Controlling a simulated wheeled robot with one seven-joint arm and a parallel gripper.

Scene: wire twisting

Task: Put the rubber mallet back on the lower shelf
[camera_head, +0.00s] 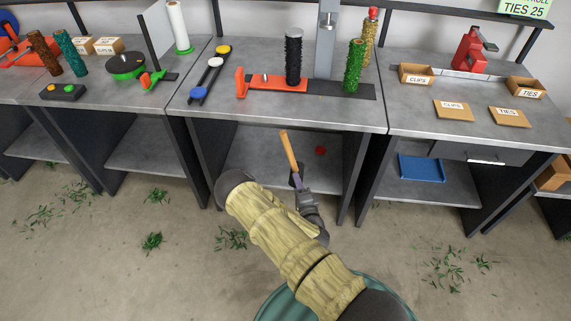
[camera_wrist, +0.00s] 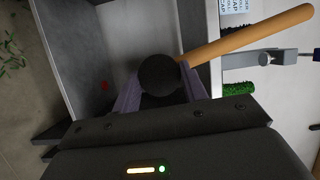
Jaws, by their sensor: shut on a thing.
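The rubber mallet has a long wooden handle (camera_head: 289,150) and a round black head (camera_wrist: 160,74). My gripper (camera_head: 297,180) is shut on the mallet near its head, in front of the middle bench. In the head view the handle points up and slightly left, and the head is mostly hidden by my gripper. In the wrist view the black head sits between my two purple-grey fingers (camera_wrist: 160,88) and the handle runs to the upper right. The lower shelf (camera_head: 255,174) of the middle bench lies behind my gripper, and the mallet is outside its front opening.
A small red object (camera_head: 320,151) lies on the middle lower shelf. Dark side panels (camera_head: 361,170) bound the opening, and the bench top (camera_head: 215,113) overhangs it. A blue tray (camera_head: 422,168) sits on the right bench's lower shelf. Green clippings litter the floor.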

